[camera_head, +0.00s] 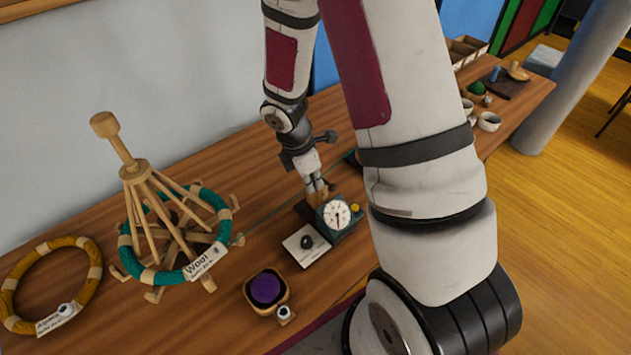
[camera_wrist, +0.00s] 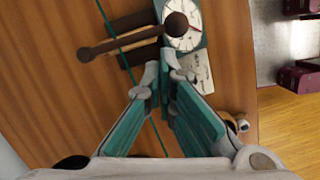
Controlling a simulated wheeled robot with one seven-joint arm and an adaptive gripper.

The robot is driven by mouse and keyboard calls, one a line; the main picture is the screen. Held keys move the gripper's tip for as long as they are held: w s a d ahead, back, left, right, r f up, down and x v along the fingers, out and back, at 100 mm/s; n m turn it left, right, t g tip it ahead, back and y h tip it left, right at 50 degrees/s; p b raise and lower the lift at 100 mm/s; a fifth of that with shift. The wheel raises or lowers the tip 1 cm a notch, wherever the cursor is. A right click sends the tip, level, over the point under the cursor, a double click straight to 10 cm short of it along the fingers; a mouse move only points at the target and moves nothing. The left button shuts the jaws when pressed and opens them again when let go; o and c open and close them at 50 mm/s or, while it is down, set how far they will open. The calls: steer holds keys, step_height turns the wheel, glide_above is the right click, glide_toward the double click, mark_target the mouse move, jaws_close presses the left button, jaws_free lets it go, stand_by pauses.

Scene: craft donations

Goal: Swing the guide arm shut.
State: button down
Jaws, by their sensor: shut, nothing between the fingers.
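A yarn meter with a white dial (camera_head: 338,213) stands on the table; the dial also shows in the wrist view (camera_wrist: 187,32). In the wrist view the guide arm (camera_wrist: 130,39) is a brown bar with a dark knob at each end, reaching left from the dial's edge.
A wooden yarn swift (camera_head: 126,150) with a teal wool skein (camera_head: 128,236) stands left, beside a mustard skein (camera_head: 18,277). A white card (camera_head: 299,256) and a wooden bowl with a purple ball (camera_head: 265,288) lie in front. Cups (camera_head: 489,121) stand at the far right.

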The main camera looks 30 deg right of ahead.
steer(key=s+a+r+m+t, duration=0.1)
steer(key=s+a+r+m, duration=0.1)
steer(key=r, duration=0.6)
steer(key=s+a+r+m+t, duration=0.1)
steer(key=s+a+r+m, duration=0.15)
steer(key=r, duration=0.55)
steer(key=s+a+r+m+t, duration=0.1)
steer(key=a+r+m, duration=0.15)
steer(key=r, duration=0.55)
steer(key=s+a+r+m+t+y, duration=0.2)
steer(key=s+a+r+m+t, duration=0.1)
steer(key=s+r+m, duration=0.5)
steer(key=shift+s+a+r+m+y, duration=0.2)
steer(key=shift+s+r+m+y, duration=0.15)
steer(key=shift+s, duration=0.75)
